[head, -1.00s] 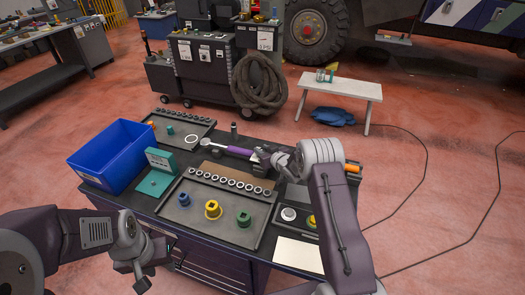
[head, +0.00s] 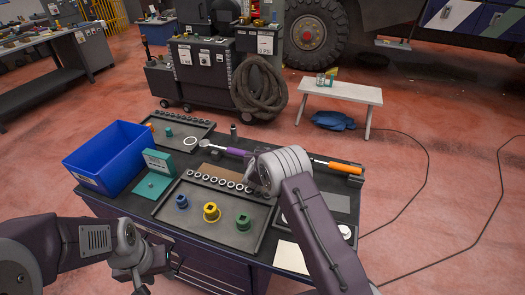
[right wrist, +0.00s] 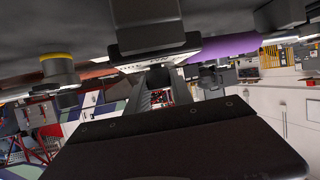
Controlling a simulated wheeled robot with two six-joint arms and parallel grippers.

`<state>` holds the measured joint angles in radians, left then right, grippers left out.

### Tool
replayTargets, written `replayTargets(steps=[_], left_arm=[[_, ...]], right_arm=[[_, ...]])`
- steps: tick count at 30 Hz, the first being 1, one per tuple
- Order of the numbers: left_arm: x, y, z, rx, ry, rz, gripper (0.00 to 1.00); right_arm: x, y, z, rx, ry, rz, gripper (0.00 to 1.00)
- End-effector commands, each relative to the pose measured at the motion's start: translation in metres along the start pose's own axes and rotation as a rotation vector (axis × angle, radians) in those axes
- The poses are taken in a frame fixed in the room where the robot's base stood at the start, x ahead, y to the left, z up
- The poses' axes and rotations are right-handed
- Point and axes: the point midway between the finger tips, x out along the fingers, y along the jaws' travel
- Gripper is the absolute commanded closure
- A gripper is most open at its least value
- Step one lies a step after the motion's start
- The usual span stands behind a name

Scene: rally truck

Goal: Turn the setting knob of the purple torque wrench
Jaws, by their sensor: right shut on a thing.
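The purple torque wrench (head: 236,152) lies across the far part of the workbench, its head toward the left. Its right end is hidden behind my right arm in the head view. A purple band of it (right wrist: 228,47) shows in the right wrist view. My right gripper (right wrist: 158,78) is at the wrench's right end and shut on it. The setting knob itself is hidden, so I cannot tell exactly how the jaws sit on it. My left gripper (head: 142,280) hangs low in front of the bench, away from the wrench; its jaws are not clear.
An orange-handled tool (head: 335,165) lies to the right of my right wrist. A blue bin (head: 112,150), a teal case (head: 155,182) and a tray (head: 208,228) with blue, yellow and green sockets fill the left and middle. A row of rings lies along the tray's far edge.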

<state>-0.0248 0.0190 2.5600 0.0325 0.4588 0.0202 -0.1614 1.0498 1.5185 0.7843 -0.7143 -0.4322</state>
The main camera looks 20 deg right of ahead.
Motion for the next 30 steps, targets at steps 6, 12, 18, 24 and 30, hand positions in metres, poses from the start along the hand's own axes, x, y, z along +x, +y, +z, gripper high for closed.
replayTargets(steps=[6, 12, 18, 24, 30], left_arm=[[-0.0106, 0.0002, -0.0011, 0.000, 0.000, 0.000, 0.64], [-0.0120, 0.0002, -0.0012, 0.000, 0.000, 0.000, 0.64], [-0.0118, 0.0002, -0.0012, 0.000, 0.000, 0.000, 0.64], [-0.0118, 0.0002, -0.0012, 0.000, 0.000, 0.000, 0.64], [-0.0118, 0.0002, -0.0012, 0.000, 0.000, 0.000, 0.64]], right_arm=[[-0.0005, -0.0002, -0.0028, 0.028, 0.003, 0.063, 1.00], [-0.0001, 0.0003, -0.0021, 0.038, 0.004, 0.084, 1.00], [0.0002, 0.0004, -0.0020, 0.039, 0.005, 0.086, 1.00], [0.0002, 0.0005, -0.0020, 0.039, 0.005, 0.085, 0.56], [0.0003, 0.0006, -0.0012, 0.038, 0.003, 0.085, 0.51]])
